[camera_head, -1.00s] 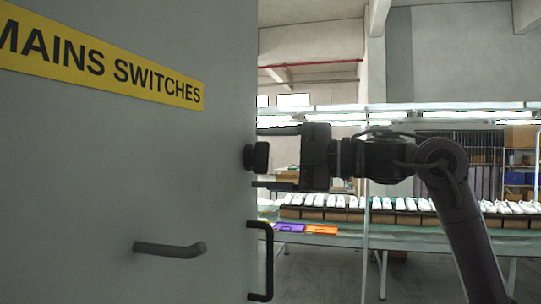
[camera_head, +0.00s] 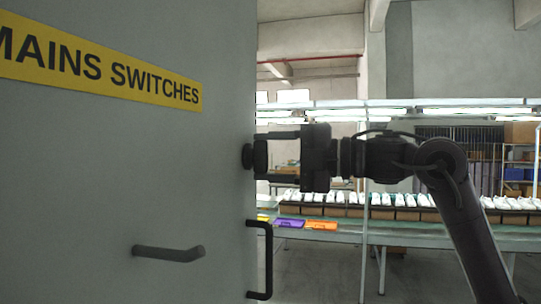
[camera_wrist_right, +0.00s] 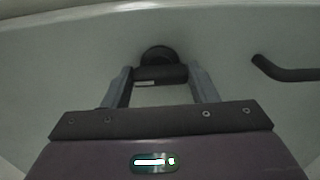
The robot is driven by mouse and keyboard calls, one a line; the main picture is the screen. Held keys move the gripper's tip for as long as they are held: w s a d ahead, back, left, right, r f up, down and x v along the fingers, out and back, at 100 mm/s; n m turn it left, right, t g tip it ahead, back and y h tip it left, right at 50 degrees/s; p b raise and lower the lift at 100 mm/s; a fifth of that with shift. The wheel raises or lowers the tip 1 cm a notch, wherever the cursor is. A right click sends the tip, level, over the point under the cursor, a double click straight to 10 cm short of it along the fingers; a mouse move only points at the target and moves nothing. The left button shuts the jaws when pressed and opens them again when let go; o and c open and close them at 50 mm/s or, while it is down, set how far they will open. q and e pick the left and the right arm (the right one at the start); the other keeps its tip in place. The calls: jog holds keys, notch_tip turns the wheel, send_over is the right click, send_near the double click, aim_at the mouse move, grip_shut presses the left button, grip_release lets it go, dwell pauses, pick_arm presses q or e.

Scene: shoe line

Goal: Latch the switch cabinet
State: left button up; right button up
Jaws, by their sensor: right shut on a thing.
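The grey switch cabinet (camera_head: 110,190) fills the left of the head view, with a yellow "MAINS SWITCHES" label (camera_head: 100,67). A dark latch knob (camera_head: 247,157) sticks out from its right side. In the right wrist view it is a round base with a short dark bar (camera_wrist_right: 160,74). My right gripper (camera_head: 263,157) reaches it from the right, with one finger above and one below. In the right wrist view the fingers (camera_wrist_right: 161,77) touch the two ends of the bar, shut on it. My left gripper is out of view.
A dark bar handle (camera_head: 168,253) projects from the cabinet front. A dark U-shaped handle (camera_head: 268,260) sits on the side below my right gripper. Behind, a long bench (camera_head: 430,235) carries rows of white shoes, with purple and orange trays.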

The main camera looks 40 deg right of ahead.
jog(key=o, duration=1)
jog(key=shift+b+v, duration=1.35)
jog(key=shift+v, duration=2.55)
